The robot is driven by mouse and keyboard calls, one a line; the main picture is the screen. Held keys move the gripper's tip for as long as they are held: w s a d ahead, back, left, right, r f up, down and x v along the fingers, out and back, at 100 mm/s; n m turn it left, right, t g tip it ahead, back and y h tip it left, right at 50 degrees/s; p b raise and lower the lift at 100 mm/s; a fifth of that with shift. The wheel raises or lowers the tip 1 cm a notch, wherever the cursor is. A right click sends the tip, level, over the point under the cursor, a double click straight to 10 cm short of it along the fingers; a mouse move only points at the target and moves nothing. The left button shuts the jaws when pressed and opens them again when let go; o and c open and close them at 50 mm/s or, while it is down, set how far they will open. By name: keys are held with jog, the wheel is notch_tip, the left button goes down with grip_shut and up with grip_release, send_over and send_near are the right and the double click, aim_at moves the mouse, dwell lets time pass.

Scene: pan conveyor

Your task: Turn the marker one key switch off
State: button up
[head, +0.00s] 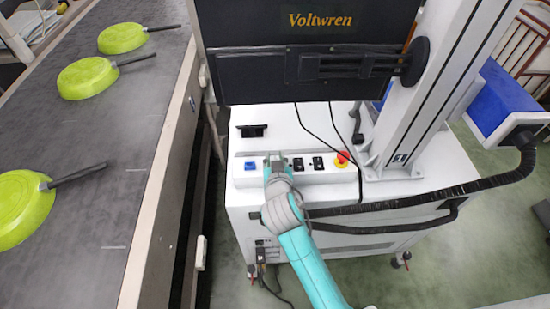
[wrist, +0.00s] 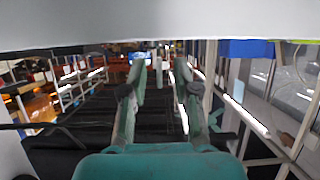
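A white control strip (head: 330,175) runs along the front of a white cabinet. On it are a blue button (head: 250,166), two black switches, the left one (head: 298,164) and the right one (head: 318,163), and a red mushroom button on a yellow base (head: 342,158). Any marker numbers are too small to read, so I cannot tell which is the marker one key switch. My gripper (head: 276,160) is at the strip between the blue button and the left black switch, hiding that part. In the wrist view its two fingers (wrist: 159,74) stand apart with nothing visible between them.
A conveyor (head: 110,180) with several green pans, one of them here (head: 22,208), runs along the left. A black Voltwren panel (head: 305,50) stands above the cabinet. A white column (head: 435,80) rises right of the strip.

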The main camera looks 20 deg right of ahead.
jog(key=v, duration=1.1)
jog(key=shift+s, duration=0.35)
jog(key=s+d+f+n+y, duration=0.15)
jog(key=s+f, duration=0.25)
jog(key=s, duration=0.4)
jog(key=s+f+n+y, duration=0.3)
jog(key=s+f, duration=0.1)
jog(key=s, duration=0.4)
jog(key=s+r+t, duration=0.1)
jog(key=s+r, duration=0.1)
jog(key=s, duration=0.6)
jog(key=s+d+r+m+t, duration=0.1)
jog(key=s+r, duration=0.2)
jog(key=s, duration=0.5)
jog(key=shift+s+d, duration=0.3)
jog(key=shift+s, duration=0.05)
jog(key=shift+d+h, duration=0.1)
jog(key=shift+h, duration=0.15)
